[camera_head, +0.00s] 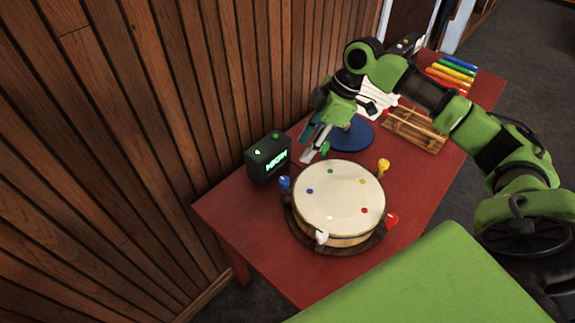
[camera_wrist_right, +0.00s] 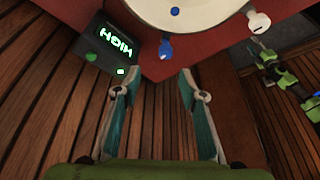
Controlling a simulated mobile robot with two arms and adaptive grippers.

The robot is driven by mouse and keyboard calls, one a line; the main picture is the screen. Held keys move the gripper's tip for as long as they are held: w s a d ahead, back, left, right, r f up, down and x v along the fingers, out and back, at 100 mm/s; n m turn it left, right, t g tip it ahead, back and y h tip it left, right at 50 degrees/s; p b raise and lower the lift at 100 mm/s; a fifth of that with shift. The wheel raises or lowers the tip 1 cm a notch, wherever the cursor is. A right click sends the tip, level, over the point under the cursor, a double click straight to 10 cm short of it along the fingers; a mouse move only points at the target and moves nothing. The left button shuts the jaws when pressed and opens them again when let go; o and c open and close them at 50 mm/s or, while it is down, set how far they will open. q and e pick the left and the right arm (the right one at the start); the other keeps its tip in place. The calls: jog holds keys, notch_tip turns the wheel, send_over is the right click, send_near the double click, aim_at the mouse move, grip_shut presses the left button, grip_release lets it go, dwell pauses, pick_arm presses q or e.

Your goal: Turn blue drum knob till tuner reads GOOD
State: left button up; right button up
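The round cream drum (camera_head: 338,200) lies on the red table with coloured knobs around its rim. The blue knob (camera_head: 285,183) is on its left side, beside the tuner (camera_head: 267,157). The tuner's green text reads HIGH; it also shows upside down in the right wrist view (camera_wrist_right: 115,40). My right gripper (camera_head: 308,155) is above the table behind the tuner and drum. In the right wrist view its two fingers are apart and empty, with the blue knob (camera_wrist_right: 165,49) ahead of the gap, untouched.
Green (camera_head: 325,148), yellow (camera_head: 383,165), red (camera_head: 392,219) and white (camera_head: 322,237) knobs surround the drum. A blue round base (camera_head: 351,135), a wooden rack (camera_head: 412,130) and coloured bars (camera_head: 455,72) stand farther back. The slatted wooden wall (camera_head: 130,130) borders the table's left.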

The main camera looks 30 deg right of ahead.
aim_at(285, 180)
jog(key=x, duration=0.3)
jog(key=p+x, duration=0.1)
jog(key=x, duration=0.2)
jog(key=s+p+x, duration=0.1)
jog(key=x, duration=0.2)
jog(key=shift+a+f, duration=0.25)
jog(key=shift+a, duration=0.3)
jog(key=shift+p+x, duration=0.45)
jog(key=shift+x, duration=0.6)
jog(key=shift+a+f, duration=0.15)
jog(key=shift+f, duration=0.1)
jog(key=shift+w+f, duration=0.1)
jog(key=shift+f, duration=0.15)
grip_shut()
pick_arm(q)
jog(key=s+a+r, duration=0.2)
jog(key=s, duration=0.3)
jog(key=shift+s+r+g, duration=0.15)
jog(key=shift+r+g, duration=0.15)
jog(key=shift+r, duration=0.1)
